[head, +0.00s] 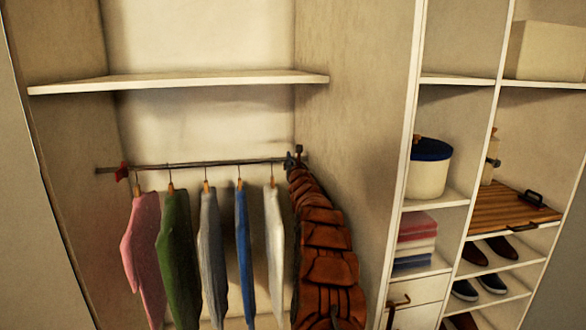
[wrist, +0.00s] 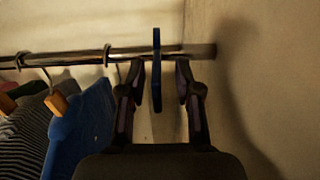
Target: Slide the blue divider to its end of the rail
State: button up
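The blue divider (wrist: 156,70) is a thin dark-blue disc, seen edge-on, on the rail (wrist: 85,58) near its wall end. My gripper (wrist: 163,80) is open, one finger on each side of the divider. A gap shows between each finger and the disc, wider on the right. In the head view my gripper (head: 295,157) is at the right end of the rail (head: 215,163), and the blue divider cannot be made out there. A red divider (head: 121,172) sits near the rail's left end.
Several garments hang left of my gripper: pink (head: 146,250), green (head: 176,255), grey (head: 209,250), blue (head: 243,255) and white (head: 274,245). A wall (wrist: 265,60) is close on the right. A shelf (head: 190,80) is above the rail.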

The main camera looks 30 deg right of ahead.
jog(key=shift+s+a+r, duration=0.2)
jog(key=shift+s+r, duration=0.1)
jog(key=shift+s, duration=0.15)
jog(key=v, duration=0.6)
jog(key=shift+f, duration=0.3)
jog(key=shift+s, duration=0.15)
dwell(0.3)
